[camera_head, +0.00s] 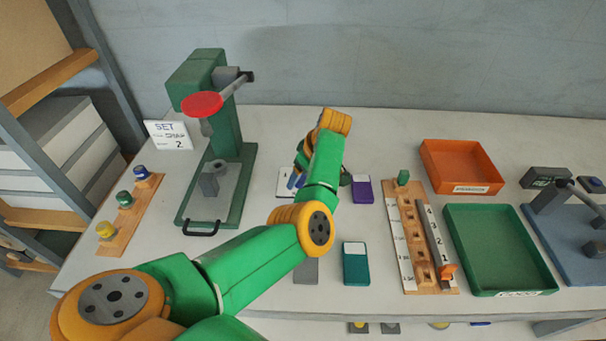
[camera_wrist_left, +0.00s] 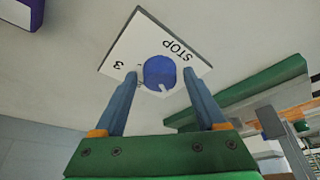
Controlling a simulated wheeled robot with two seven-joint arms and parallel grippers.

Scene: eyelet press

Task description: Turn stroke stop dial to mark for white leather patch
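The stroke stop dial (camera_wrist_left: 160,72) is a round blue knob with a white pointer mark, on a white plate (camera_wrist_left: 122,50) printed "STOP" and "3". In the wrist view the pointer is toward the bottom of the knob. My left gripper (camera_wrist_left: 161,73) is open, with its two blue-grey fingertips on either side of the dial and a small gap showing at each side. In the head view my left gripper (camera_head: 297,178) points down at the plate (camera_head: 285,184), and my arm hides the dial. No white leather patch can be made out. My right gripper is out of view.
The green press (camera_head: 228,130) with a red disc stands left of my gripper. A slotted wooden rack (camera_head: 415,235), an orange tray (camera_head: 460,165) and a green tray (camera_head: 497,250) stand right.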

